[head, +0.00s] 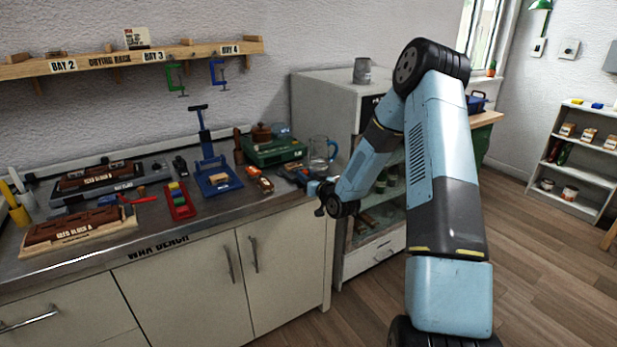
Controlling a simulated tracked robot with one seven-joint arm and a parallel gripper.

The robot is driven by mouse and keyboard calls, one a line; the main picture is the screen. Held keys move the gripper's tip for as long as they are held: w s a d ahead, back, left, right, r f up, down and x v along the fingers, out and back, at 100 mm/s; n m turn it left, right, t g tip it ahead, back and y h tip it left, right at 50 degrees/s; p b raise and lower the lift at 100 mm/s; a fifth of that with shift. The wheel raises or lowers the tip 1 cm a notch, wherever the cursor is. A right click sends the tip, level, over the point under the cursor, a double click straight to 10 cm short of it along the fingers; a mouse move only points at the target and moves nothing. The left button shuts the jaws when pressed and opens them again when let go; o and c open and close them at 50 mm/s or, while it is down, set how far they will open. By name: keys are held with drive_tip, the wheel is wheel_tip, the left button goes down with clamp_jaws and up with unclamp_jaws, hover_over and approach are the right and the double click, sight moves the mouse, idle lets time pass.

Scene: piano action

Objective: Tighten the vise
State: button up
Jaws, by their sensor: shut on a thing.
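The vise (292,172) is a small dark blue-grey form at the right end of the bench top, near the front edge. It is small in the head view and its jaws cannot be made out. My gripper (318,189) is at the bench's front right corner, right against the front of the vise. It is shut on what looks like the vise handle, which is mostly hidden by the fingers and wrist. My arm comes in from the right.
A glass mug (321,150) stands close behind my gripper. A green box (273,150), a blue press (213,178) and a red tray (179,203) are further left. A grey cabinet (325,105) stands right of the bench, behind my arm. Floor at right is open.

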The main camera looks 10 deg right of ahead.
drive_tip(key=shift+d+m, duration=0.15)
drive_tip(key=shift+m, duration=0.25)
drive_tip(key=o, duration=0.7)
drive_tip(key=shift+o, duration=0.3)
drive_tip(key=shift+s, duration=0.1)
drive_tip(key=v, duration=1.3)
drive_tip(key=shift+s, duration=0.25)
drive_tip(key=shift+w+r, duration=0.1)
